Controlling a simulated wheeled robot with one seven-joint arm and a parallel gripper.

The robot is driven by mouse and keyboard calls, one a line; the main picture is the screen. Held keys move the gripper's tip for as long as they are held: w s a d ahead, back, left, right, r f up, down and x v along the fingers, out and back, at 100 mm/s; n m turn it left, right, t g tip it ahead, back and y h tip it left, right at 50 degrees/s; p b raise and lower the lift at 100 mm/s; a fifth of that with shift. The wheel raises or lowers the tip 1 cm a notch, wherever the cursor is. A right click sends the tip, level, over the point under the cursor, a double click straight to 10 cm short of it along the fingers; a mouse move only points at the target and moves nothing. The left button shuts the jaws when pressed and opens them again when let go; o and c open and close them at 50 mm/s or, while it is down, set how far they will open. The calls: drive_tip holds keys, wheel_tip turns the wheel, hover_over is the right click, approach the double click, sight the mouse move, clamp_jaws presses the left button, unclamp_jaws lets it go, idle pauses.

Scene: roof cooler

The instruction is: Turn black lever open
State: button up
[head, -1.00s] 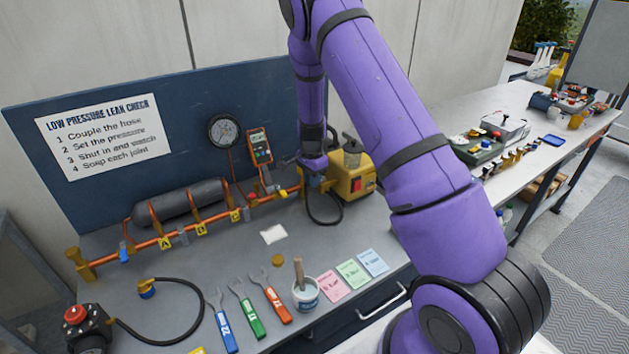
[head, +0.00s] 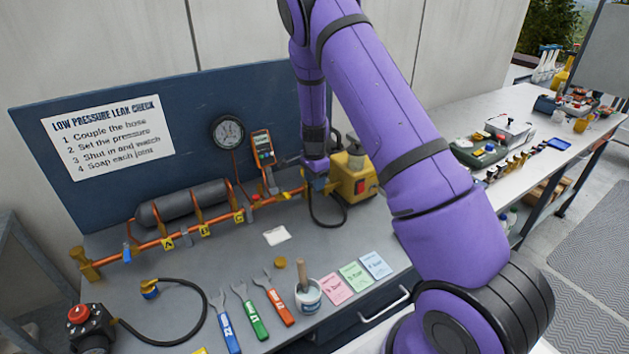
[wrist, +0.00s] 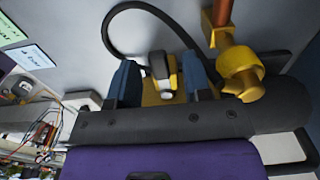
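My gripper (wrist: 160,84) shows in the wrist view with its two blue fingers apart. Between them is a brass valve body (wrist: 152,98) with a small black and pale piece, which looks like the black lever (wrist: 158,62). I see a gap on both sides of this piece, so the fingers do not appear shut on it. In the head view my gripper (head: 318,182) is at the right end of the copper pipe (head: 150,246), beside the yellow pump (head: 352,184). The lever is hidden there behind my wrist.
A black hose (wrist: 118,22) curves close to the fingers, and a brass fitting (wrist: 241,70) stands right of them in the wrist view. A gauge (head: 228,132) and meter (head: 263,147) are on the back panel. Wrenches (head: 252,313) and a soap pot (head: 308,295) lie in front.

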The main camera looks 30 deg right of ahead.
wheel_tip(320, 180, up, 11)
idle(0.8)
idle(0.4)
